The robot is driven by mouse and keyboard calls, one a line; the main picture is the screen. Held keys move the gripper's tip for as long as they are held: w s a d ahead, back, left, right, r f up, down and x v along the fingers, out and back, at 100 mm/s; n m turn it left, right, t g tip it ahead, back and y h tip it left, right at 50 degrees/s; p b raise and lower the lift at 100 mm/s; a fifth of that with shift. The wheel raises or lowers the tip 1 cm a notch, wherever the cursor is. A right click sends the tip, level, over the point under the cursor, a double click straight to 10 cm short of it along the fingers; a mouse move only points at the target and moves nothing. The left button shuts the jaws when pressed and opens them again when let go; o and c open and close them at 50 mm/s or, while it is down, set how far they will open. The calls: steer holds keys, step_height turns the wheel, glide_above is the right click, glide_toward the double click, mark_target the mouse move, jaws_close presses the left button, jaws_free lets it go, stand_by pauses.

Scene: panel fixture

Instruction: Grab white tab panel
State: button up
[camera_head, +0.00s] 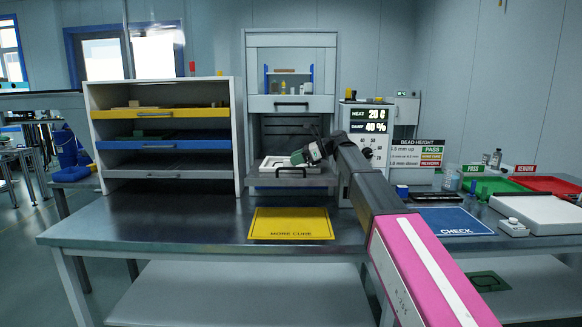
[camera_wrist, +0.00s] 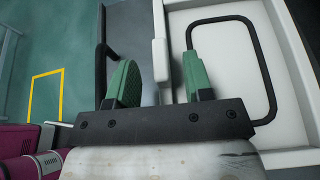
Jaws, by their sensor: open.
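The white tab panel (camera_wrist: 285,75) is a white tray-like piece with a raised rim and a black rounded loop on its face. It lies on the pulled-out shelf of the tall cabinet, and part of it shows in the head view (camera_head: 270,162). A small white tab (camera_wrist: 160,60) stands at its left rim in the wrist view. My gripper (camera_head: 308,154) is open, with its green fingers on either side of the tab (camera_wrist: 158,75). The right finger is over the panel's inside, the left one outside the rim. Contact cannot be told.
The shelf has a black front handle (camera_head: 291,171). A drawer rack (camera_head: 170,171) stands close on the left, and a display unit (camera_head: 370,118) on the right. A yellow mat (camera_head: 291,223) lies in front. A blue mat (camera_head: 445,222) and red and green trays lie to the right.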

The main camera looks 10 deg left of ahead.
steer(key=shift+x, duration=1.55)
jaws_close()
steer(key=shift+r, duration=0.15)
